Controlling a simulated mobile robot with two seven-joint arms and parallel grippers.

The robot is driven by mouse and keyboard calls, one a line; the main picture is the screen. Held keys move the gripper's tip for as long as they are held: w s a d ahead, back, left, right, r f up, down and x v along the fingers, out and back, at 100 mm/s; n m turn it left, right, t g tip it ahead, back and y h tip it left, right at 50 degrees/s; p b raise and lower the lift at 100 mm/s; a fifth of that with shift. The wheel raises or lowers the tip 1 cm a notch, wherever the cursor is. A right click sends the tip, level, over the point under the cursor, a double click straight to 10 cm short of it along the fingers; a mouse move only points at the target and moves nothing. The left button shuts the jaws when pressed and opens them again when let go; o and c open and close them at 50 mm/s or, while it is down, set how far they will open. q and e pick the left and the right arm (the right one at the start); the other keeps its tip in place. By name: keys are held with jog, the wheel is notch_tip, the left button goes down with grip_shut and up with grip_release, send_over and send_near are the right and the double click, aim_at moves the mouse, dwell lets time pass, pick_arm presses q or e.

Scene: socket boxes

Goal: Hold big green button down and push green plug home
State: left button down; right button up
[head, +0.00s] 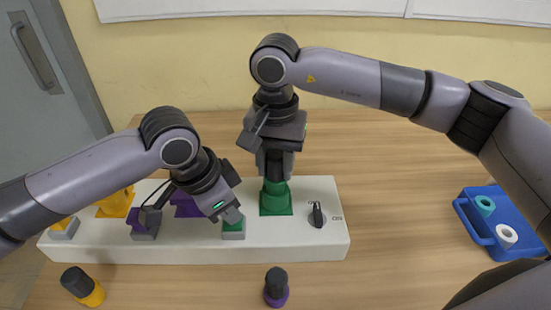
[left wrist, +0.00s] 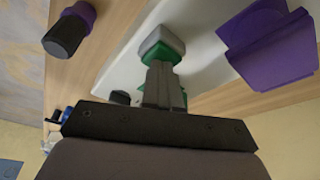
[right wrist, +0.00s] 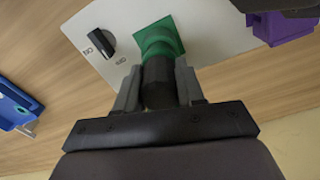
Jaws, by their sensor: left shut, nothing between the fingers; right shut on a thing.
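The big green button (head: 233,226) sits on a grey base near the front edge of the white panel. My left gripper (head: 231,213) is shut and empty, its tips on or just over the button; in the left wrist view the tips (left wrist: 163,78) meet the green button (left wrist: 168,52). The green socket (head: 276,208) stands behind and right of the button. My right gripper (head: 275,165) points down, shut on the black body of the green plug (right wrist: 158,85). The plug is upright, its lower end at the green socket (right wrist: 175,42); how deep it sits is hidden.
The white panel (head: 170,249) also carries a black knob (head: 317,213), purple and yellow sockets and their buttons. A yellow-black plug (head: 84,287) and a purple-black plug (head: 276,288) stand in front. A blue tray (head: 483,233) with rolls is at right.

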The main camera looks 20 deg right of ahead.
pick_arm(q)
jog(key=shift+s+f, duration=0.15)
jog(key=shift+f, duration=0.15)
pick_arm(e)
jog(key=shift+f, duration=0.6)
jog(key=o, duration=1.6)
jog(key=shift+r, duration=3.5)
pick_arm(q)
jog(key=shift+r, duration=0.2)
pick_arm(e)
jog(key=shift+r, duration=0.15)
pick_arm(q)
jog(key=shift+r+p, duration=1.2)
jog(key=shift+p, duration=0.3)
pick_arm(e)
jog(key=shift+r, duration=1.3)
pick_arm(q)
jog(key=shift+r+p, duration=0.3)
jog(key=shift+r, duration=0.9)
pick_arm(e)
jog(key=shift+r, duration=0.3)
pick_arm(q)
jog(key=shift+r, duration=1.15)
